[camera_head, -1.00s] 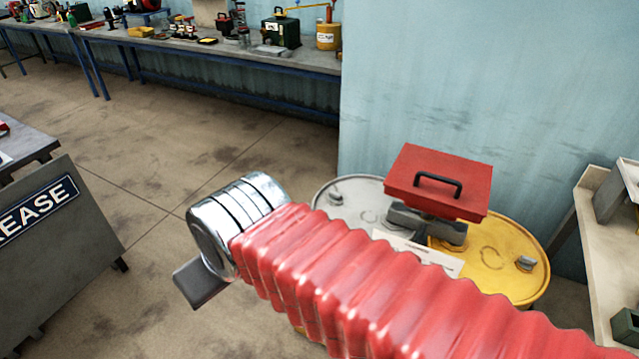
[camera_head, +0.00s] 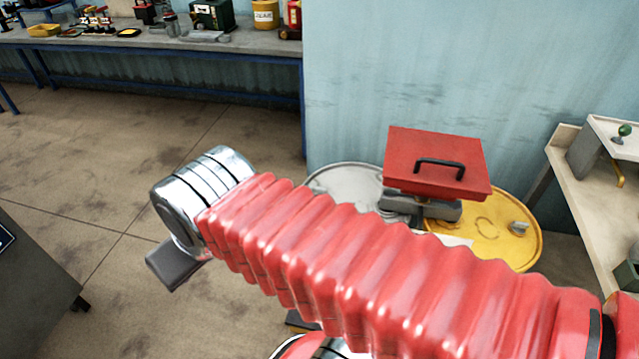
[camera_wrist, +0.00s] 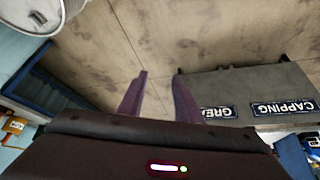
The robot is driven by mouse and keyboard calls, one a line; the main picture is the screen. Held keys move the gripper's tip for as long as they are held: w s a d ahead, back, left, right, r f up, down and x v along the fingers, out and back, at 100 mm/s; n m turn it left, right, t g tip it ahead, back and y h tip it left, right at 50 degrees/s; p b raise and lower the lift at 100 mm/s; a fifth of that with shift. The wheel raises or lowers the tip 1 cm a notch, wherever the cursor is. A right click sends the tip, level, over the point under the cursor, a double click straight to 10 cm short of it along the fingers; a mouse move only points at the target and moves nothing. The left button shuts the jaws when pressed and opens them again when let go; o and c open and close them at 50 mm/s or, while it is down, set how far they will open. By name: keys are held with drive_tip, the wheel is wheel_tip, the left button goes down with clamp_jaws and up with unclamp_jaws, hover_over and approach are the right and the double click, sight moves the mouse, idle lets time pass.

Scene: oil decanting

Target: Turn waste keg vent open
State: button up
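My gripper (camera_wrist: 160,75) shows two dark fingers apart with nothing between them, over bare floor in the wrist view. In the head view my red-sleeved arm reaches left and hides most of the gripper. No waste keg or vent can be picked out for certain. A grey drum (camera_head: 345,178) and a yellow drum (camera_head: 515,255) stand behind my arm, partly hidden by it. The yellow drum has a small grey cap (camera_head: 520,228) on top. A yellow can (camera_head: 265,14) with an unreadable label stands on the back bench, cut off by the picture's top. My gripper is apart from all these.
A red box (camera_head: 437,163) with a black handle sits above the drums. The back bench (camera_head: 240,45) carries a green canister (camera_head: 212,14) and several small items. A pale bench (camera_head: 590,220) is at right. A grey cabinet (camera_wrist: 250,90) shows in the wrist view. Floor is open at left.

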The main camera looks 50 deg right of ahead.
drive_tip(key=shift+w+d, duration=0.1)
idle(0.3)
drive_tip(key=w+d+f+m+g, duration=0.1)
drive_tip(key=w+d+m, duration=0.65)
drive_tip(key=d, duration=0.45)
drive_tip(key=w+d+f+m+g, duration=0.1)
drive_tip(key=w+d+f+m, duration=0.1)
drive_tip(key=w+d+m, duration=0.65)
drive_tip(key=s+d+f+m, duration=0.3)
drive_tip(key=d+f+m, duration=0.2)
drive_tip(key=d, duration=0.5)
drive_tip(key=s+d+f+m+y, duration=0.1)
drive_tip(key=d+f+m, duration=0.4)
drive_tip(key=d, duration=0.6)
drive_tip(key=s+d+f+m, duration=0.4)
drive_tip(key=d+f+m, duration=0.1)
drive_tip(key=d, duration=0.6)
drive_tip(key=shift+s+d+f+t+y, duration=0.2)
drive_tip(key=shift+s+t+y, duration=0.1)
drive_tip(key=shift+y, duration=0.1)
drive_tip(key=shift+a, duration=0.1)
